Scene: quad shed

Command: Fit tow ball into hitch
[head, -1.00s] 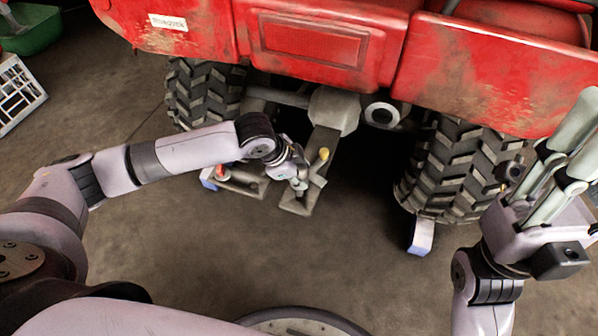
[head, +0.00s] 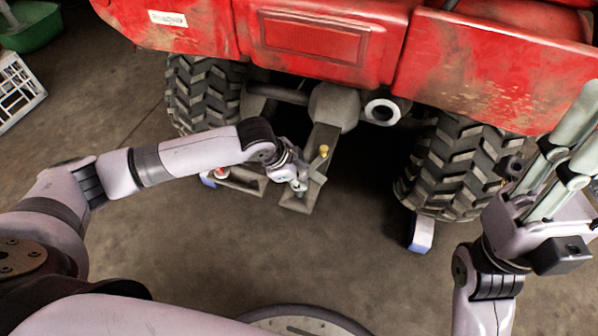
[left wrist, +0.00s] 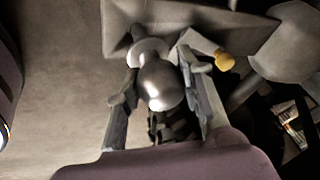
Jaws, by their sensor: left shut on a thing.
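The tow ball (left wrist: 162,85) is a shiny metal ball with a flange, held between the fingers of my left gripper (left wrist: 160,103). Its flange end points towards the grey hitch plate (left wrist: 180,14); whether its shank is inside a hole cannot be seen. In the head view my left gripper (head: 298,186) is at the near end of the hitch plate (head: 296,206), under the red quad's rear, and largely hides the ball. My right gripper (head: 575,135) is raised at the right edge, its pale fingers apart and empty, far from the hitch.
A yellow knob (head: 323,151) stands on the hitch bar just behind the gripper. A tray (head: 243,187) is left of the hitch. Tyres (head: 205,92) (head: 455,170) flank it, with a blue-white block (head: 421,233) by the right one. The floor in front is clear.

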